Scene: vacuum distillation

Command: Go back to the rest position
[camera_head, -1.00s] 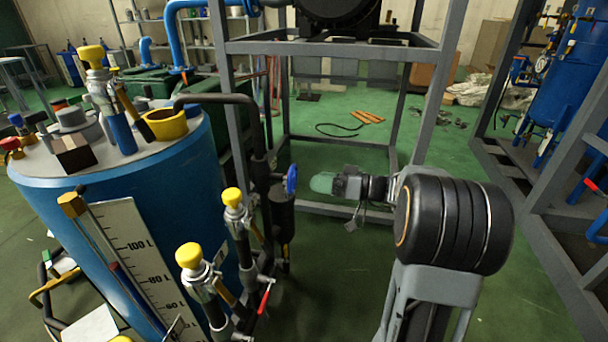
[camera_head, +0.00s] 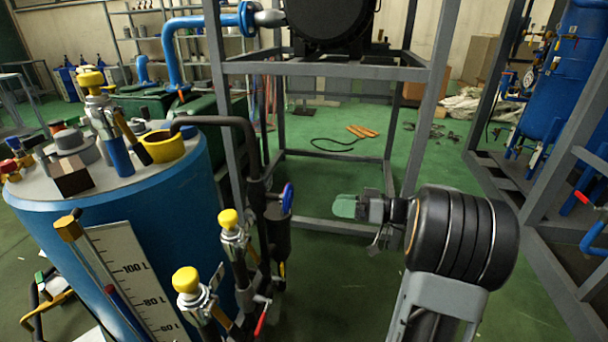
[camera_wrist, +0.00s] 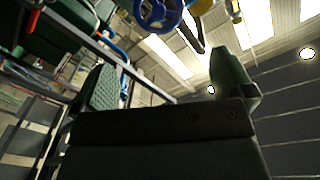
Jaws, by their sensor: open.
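My gripper (camera_head: 345,206) is in the middle of the head view, at the end of my arm, with its greenish fingers pointing left. It holds nothing that I can see. In the wrist view my gripper (camera_wrist: 165,88) shows two green finger pads set well apart, with nothing between them. A blue handwheel (camera_head: 287,198) on the black pipe is left of my gripper, with a gap between them. The blue handwheel (camera_wrist: 157,12) in the wrist view is at the top, beyond the fingers.
A blue tank (camera_head: 150,220) with yellow-capped valves (camera_head: 187,281) stands at left. A grey steel frame (camera_head: 330,69) stands behind my gripper. Another frame (camera_head: 560,250) with a blue vessel (camera_head: 570,80) is at right. Orange tools (camera_head: 362,131) lie on the green floor.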

